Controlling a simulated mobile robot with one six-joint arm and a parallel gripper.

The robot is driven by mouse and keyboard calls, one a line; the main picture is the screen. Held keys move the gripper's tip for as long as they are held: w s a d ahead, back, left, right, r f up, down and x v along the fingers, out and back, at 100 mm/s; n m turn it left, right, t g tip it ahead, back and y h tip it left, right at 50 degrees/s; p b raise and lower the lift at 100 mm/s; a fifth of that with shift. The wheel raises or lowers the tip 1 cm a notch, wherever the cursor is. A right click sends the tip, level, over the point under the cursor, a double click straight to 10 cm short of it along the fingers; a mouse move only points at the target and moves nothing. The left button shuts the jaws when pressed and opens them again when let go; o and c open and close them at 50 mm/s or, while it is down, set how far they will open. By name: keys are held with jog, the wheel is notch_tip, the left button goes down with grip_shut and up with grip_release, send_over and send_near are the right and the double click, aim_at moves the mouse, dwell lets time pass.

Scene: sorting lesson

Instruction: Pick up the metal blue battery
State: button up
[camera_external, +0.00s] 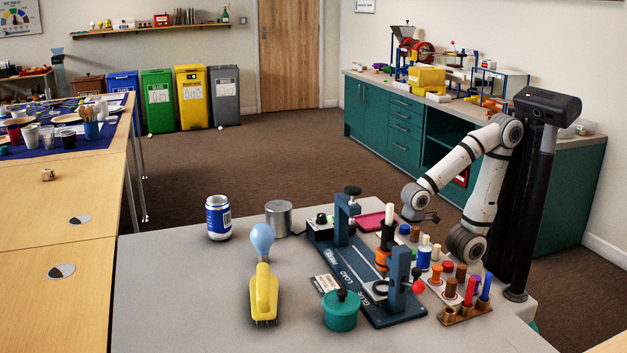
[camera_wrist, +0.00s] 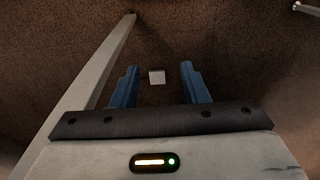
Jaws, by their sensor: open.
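I cannot tell for certain which thing is the metal blue battery. A small upright blue cylinder with a pale top (camera_external: 424,256) stands among several small cylinders at the right of the grey table. A larger blue and silver can (camera_external: 218,218) stands upright at the table's back left. My gripper (camera_wrist: 158,66) is open, its two blue fingers apart with nothing held between them. In the external view, my gripper (camera_external: 432,217) is small and dark, raised near the table's back right, apart from both. The wrist view shows neither of them.
A blue press frame (camera_external: 355,280) stands mid-table, near a grey metal cylinder (camera_external: 279,218), a light bulb (camera_external: 262,240), a yellow brush (camera_external: 264,291) and a teal pot (camera_external: 340,312). The wrist view shows brown carpet and a small white square (camera_wrist: 157,77). The table's front left is clear.

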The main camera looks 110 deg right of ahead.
jog(key=s+a+r+n+g+h+p, duration=0.1)
jog(key=s+a+r+n+g+p, duration=0.2)
jog(key=a+r+p, duration=0.95)
jog(key=s+a+r+n+g+h+p, duration=0.1)
jog(key=s+a+r+n+p, duration=0.5)
jog(key=p, duration=1)
jog(key=m+t+y+p, duration=0.3)
jog(key=m+t+p, duration=0.3)
jog(key=m, duration=0.1)
send_near(426, 247)
jog(key=x, duration=0.5)
jog(key=shift+s, duration=0.25)
jog(key=x, duration=0.4)
jog(key=b+x, duration=0.1)
jog(key=x, duration=0.2)
jog(key=shift+w, duration=0.35)
jog(key=shift+f, duration=0.3)
jog(key=c, duration=0.8)
